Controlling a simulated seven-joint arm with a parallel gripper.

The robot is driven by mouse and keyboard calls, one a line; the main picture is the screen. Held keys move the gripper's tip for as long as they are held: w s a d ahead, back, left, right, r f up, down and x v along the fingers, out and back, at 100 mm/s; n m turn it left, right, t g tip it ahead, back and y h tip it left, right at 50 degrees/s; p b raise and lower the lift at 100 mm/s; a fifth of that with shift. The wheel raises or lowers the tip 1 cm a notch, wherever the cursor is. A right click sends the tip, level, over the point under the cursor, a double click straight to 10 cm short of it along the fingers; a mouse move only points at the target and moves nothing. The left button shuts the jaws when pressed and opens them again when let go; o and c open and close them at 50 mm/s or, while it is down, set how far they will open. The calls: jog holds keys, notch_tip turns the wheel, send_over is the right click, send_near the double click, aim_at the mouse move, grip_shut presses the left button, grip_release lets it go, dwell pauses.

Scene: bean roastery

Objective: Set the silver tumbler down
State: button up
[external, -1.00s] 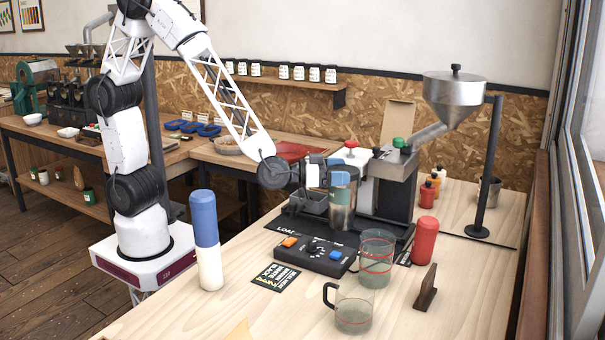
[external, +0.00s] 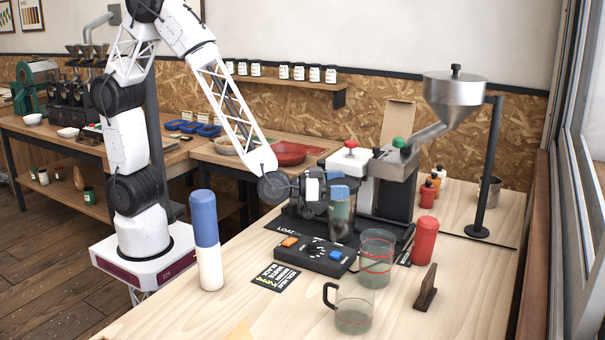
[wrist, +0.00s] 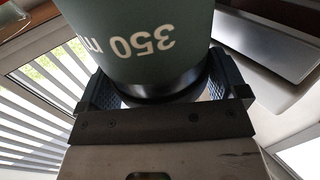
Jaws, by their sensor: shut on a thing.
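My gripper (external: 329,190) is shut on the tumbler (external: 342,216), a grey-green cylinder that looks metallic in the external view. It is held roughly upright in front of the roasting machine, just behind the black control box. In the wrist view the tumbler (wrist: 140,35) looks dark green, with "350 m" in white letters and a black band between the two fingers (wrist: 165,92). A blue piece shows at the tumbler's top in the external view. Whether its bottom touches the surface under it is hidden behind the control box.
The control box (external: 312,256) stands directly in front. A glass jar (external: 377,245), a glass mug (external: 354,315) and a red bottle (external: 424,240) are to the right. A blue-and-white bottle (external: 207,265) stands at the left.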

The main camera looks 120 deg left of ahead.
jog(key=shift+f, duration=0.1)
jog(key=o, duration=1)
jog(key=shift+o, duration=0.2)
jog(key=v, duration=1.2)
jog(key=shift+d, duration=0.1)
